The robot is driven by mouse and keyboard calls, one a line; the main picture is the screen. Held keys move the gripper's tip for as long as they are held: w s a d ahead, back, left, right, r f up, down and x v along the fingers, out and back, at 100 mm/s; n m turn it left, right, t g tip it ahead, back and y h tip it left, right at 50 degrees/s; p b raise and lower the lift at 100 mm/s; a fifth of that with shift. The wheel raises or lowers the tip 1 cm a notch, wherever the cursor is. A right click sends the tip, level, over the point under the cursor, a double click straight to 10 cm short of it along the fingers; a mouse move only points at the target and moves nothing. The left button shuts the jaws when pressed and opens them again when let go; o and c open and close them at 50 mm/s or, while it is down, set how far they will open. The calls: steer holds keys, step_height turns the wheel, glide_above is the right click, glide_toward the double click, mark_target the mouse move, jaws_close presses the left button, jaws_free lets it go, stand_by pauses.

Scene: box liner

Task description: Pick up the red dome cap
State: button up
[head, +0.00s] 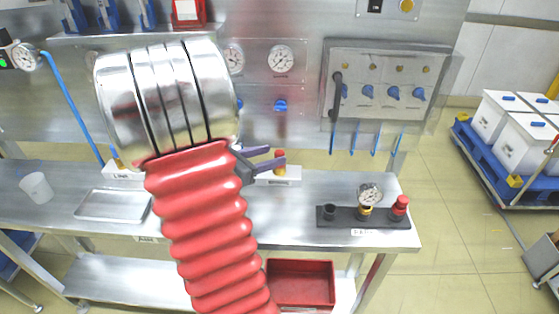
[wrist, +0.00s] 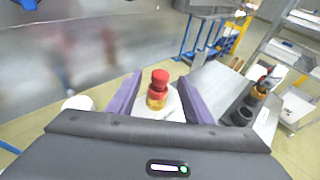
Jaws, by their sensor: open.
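A red cap sits on a brass fitting on a white labelled block (head: 290,181); its top (head: 280,154) shows just past my fingers in the head view. In the wrist view this red cap (wrist: 160,77) and brass fitting (wrist: 157,98) appear between my two purple fingers. My gripper (head: 270,157) is open and empty, with the fingers pointing toward the fitting; I cannot tell how far off it is. Another red cap (head: 400,204), rounded, stands on the dark rack (head: 340,220) at the right. I cannot tell which one is the dome cap.
The rack also holds a pressure gauge (head: 369,194) and a black socket (head: 329,211). A metal tray (head: 112,205) and white cup (head: 36,186) are at the bench's left. A panel with valves (head: 385,85) stands behind. Bare bench lies before the block.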

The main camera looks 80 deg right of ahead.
mark_target(277, 154)
steer(key=shift+x, duration=2.2)
steer(key=shift+c, duration=0.5)
steer(key=c, duration=1)
steer(key=shift+r, duration=0.1)
step_height(277, 154, up, 10)
